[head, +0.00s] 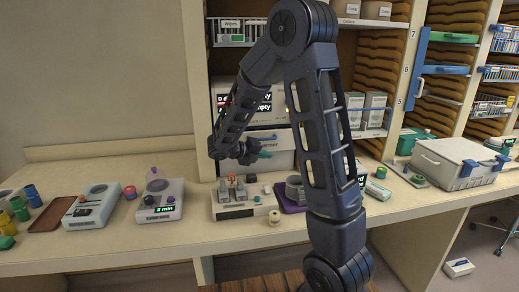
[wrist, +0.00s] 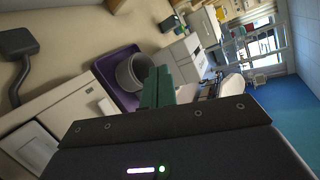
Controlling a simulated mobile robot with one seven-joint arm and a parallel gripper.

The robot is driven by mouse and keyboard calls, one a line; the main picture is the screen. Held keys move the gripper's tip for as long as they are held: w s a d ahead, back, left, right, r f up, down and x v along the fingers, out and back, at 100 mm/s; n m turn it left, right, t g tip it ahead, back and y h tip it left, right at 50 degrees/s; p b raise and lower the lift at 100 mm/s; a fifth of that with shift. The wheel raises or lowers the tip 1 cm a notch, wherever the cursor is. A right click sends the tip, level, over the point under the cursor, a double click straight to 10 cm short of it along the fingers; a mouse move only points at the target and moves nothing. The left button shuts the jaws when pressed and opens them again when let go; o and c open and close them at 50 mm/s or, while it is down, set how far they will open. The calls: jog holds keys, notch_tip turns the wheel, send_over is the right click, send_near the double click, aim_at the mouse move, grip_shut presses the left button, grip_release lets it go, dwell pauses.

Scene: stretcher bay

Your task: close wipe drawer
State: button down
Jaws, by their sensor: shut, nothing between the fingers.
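My gripper (head: 264,154) is in front of the lower centre cabinet in the head view, with its teal fingers together and empty. In the wrist view the green fingers (wrist: 168,88) point away, also together. Behind the gripper is a white drawer-like front (head: 284,141) with a blue strip and partly hidden lettering; I cannot tell for sure that it is the wipe drawer or how far it stands out. A "Wipes" label (head: 231,24) shows on the upper shelf. My arm hides part of the cabinet, and I cannot tell whether the fingers touch the front.
Below the gripper, a white device (head: 236,210) stands on the counter beside a purple tray (wrist: 103,70) with a grey round container (wrist: 134,71). Two devices (head: 93,205) (head: 160,199) stand left. A lidded grey case (head: 452,160) stands right. The back left counter is clear.

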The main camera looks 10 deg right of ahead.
jog(key=a+f+n+t, duration=0.2)
jog(key=a+n+t, duration=0.5)
jog(key=n+t, duration=0.25)
send_near(264, 145)
jog(key=shift+n+g, duration=0.25)
jog(key=shift+n, duration=0.2)
jog(key=shift+r+x, duration=0.15)
jog(key=shift+x, duration=1.3)
jog(key=shift+r+x, duration=0.15)
jog(key=shift+x, duration=1.35)
jog(key=shift+w, duration=0.1)
jog(key=w, duration=0.3)
jog(key=shift+w, duration=0.4)
jog(key=shift+w+r, duration=0.2)
jog(key=shift+w, duration=0.15)
